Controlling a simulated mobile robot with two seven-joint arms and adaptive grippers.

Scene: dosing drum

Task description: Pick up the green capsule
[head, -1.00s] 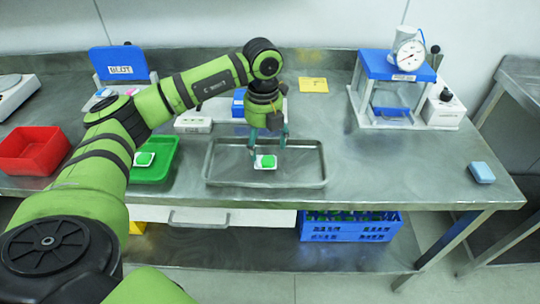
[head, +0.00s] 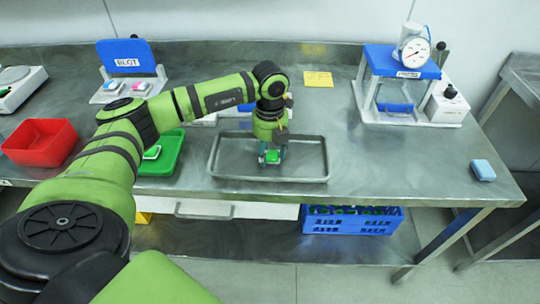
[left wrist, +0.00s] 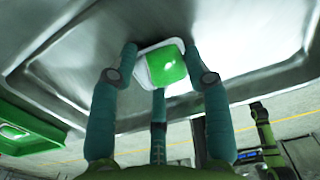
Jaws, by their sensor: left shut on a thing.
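The green capsule (head: 272,157) sits in the metal tray (head: 313,179) in the head view. In the left wrist view it is a glossy green block (left wrist: 166,67) on a white base. My left gripper (head: 271,151) reaches down over it from above. In the left wrist view the teal fingers of my left gripper (left wrist: 163,75) are around it, shut on its sides. I cannot tell whether it is lifted off the tray floor. My right gripper is not in view.
A green tray (head: 163,168) with another green-topped piece (head: 152,152) and a red bin (head: 40,143) stand at left. A press (head: 398,85) with a dial stands at back right. A blue block (head: 482,170) lies near the right edge.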

